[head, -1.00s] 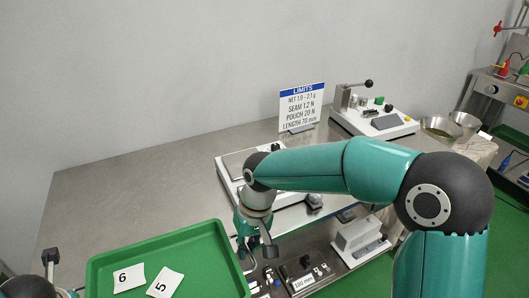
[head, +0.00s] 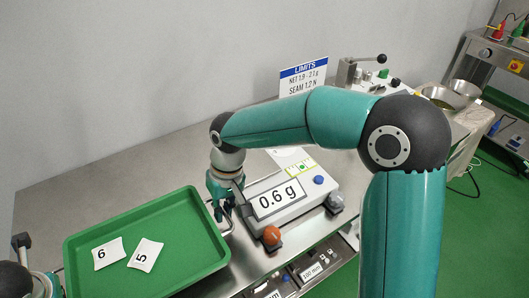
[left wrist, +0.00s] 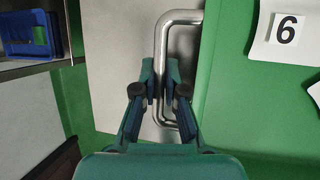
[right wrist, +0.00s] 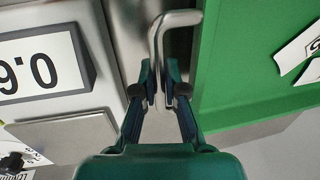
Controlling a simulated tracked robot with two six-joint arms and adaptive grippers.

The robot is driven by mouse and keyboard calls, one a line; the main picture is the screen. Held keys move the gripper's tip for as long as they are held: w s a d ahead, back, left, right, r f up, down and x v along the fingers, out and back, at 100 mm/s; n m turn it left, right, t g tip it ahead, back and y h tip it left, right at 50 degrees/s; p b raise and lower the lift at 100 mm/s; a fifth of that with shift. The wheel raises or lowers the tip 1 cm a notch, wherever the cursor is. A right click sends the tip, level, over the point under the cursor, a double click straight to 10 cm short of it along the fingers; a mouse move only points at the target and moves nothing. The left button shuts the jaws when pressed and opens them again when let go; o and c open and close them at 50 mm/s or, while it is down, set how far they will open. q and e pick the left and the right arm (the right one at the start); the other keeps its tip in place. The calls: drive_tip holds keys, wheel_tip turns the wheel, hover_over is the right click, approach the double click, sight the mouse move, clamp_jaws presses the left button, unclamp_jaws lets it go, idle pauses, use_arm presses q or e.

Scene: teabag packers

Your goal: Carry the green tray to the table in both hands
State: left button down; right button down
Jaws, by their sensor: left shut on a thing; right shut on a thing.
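The green tray (head: 190,240) is at the lower left of the head view, with two white cards marked 6 (head: 108,253) and 5 (head: 146,255) lying in it. My right gripper (head: 226,214) is at its right side; in the right wrist view its fingers (right wrist: 160,88) are shut on the tray's metal bar handle (right wrist: 178,18). In the left wrist view my left gripper (left wrist: 160,88) is shut on the opposite metal handle (left wrist: 185,17). In the head view only part of the left arm shows at the lower left. I cannot tell whether the tray touches the steel table.
The steel table (head: 150,170) is clear behind the tray. A scale reading 0.6 g (head: 278,199) stands close to the tray's right, with an orange knob (head: 272,236) nearby. A limits sign (head: 303,80) and metal bowls (head: 440,97) stand farther right. A blue bin (left wrist: 30,32) shows in the left wrist view.

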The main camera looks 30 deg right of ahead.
sight(223, 229)
drive_tip(key=shift+w, duration=0.1)
use_arm(q)
drive_tip(key=shift+a, duration=0.2)
use_arm(e)
drive_tip(key=shift+a, duration=0.2)
drive_tip(key=shift+r, duration=0.1)
